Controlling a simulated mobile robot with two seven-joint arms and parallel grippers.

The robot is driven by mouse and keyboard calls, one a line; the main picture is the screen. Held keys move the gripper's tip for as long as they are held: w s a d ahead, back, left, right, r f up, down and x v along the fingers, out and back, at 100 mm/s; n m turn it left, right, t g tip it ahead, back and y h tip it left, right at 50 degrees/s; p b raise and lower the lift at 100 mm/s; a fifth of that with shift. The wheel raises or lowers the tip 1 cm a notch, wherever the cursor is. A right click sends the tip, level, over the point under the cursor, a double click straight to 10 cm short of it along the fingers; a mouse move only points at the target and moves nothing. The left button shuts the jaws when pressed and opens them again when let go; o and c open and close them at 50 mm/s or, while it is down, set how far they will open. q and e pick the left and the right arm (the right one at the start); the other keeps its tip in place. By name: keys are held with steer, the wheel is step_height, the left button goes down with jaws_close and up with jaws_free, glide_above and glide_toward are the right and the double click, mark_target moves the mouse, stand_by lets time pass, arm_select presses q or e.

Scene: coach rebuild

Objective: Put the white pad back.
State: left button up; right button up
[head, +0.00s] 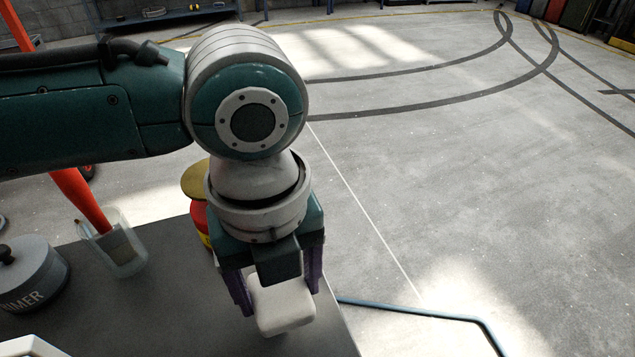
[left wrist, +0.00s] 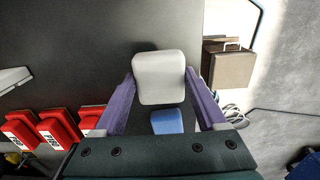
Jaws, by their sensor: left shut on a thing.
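The white pad (head: 284,306) is between the two purple fingers of my left gripper (head: 280,299), low over the right end of the dark table top. In the left wrist view the white pad (left wrist: 158,78) sits between the fingertips (left wrist: 160,80), and the gripper is shut on it. A blue piece (left wrist: 167,121) shows just below the pad there; I cannot tell whether it touches the pad. The gap between the pad and the table is not clear. My right gripper is not in view.
A clear cup (head: 122,257), a grey primer tin (head: 35,275) and a red and yellow item with a tan top (head: 195,180) stand left of my gripper. Several red items (left wrist: 60,128) and a brown case (left wrist: 228,68) show in the left wrist view. Open floor lies beyond the table edge.

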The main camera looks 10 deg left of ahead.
mark_target(278, 289)
arm_select(q)
steer(key=shift+f+b, duration=0.35)
steer(key=shift+f, duration=1.35)
steer(key=shift+f, duration=0.2)
steer(key=o, duration=1.1)
steer(key=shift+r, duration=0.1)
steer(key=shift+o, duration=0.2)
steer(key=shift+r, duration=0.1)
